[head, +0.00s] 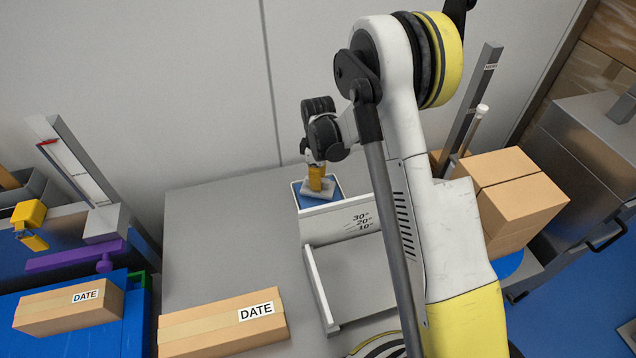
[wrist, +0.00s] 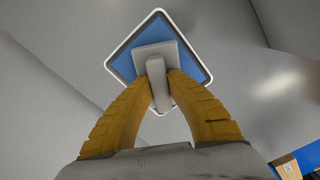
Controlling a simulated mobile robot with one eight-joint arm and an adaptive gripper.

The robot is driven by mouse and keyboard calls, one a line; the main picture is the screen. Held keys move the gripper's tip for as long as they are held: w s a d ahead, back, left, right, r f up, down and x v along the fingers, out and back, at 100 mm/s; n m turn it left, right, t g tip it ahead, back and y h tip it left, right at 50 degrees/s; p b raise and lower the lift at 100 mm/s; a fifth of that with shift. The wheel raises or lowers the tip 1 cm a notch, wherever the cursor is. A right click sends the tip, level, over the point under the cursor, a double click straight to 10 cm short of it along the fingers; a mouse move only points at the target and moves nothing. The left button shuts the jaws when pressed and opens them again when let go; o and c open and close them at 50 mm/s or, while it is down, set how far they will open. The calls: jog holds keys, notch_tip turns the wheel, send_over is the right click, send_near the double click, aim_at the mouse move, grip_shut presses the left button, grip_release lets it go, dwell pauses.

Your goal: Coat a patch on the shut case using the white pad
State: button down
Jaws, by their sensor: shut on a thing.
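My gripper (head: 316,178) is shut on the stem of the white pad (head: 318,190); in the wrist view its yellow fingers pinch the pad's grey-white stem (wrist: 158,92). The pad's square plate (wrist: 150,52) is over a white-rimmed tray with a blue inside (wrist: 122,66), at the back of the grey table. I cannot tell whether the pad touches the blue. A shut cardboard case (head: 222,324) with a DATE label lies at the table's front left. Another shut DATE case (head: 70,308) lies on a blue surface at the left. The pad's underside is hidden.
A grey slanted stand marked 30, 20 and 10 degrees (head: 345,222) is right in front of the tray. Larger cardboard boxes (head: 520,205) stand at the right. A purple bar (head: 75,258) and a yellow clamp-like part (head: 30,222) are at the left. The table's left middle (head: 215,240) is clear.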

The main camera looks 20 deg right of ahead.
jog(key=shift+r+p, duration=1.25)
jog(key=shift+r, duration=1.45)
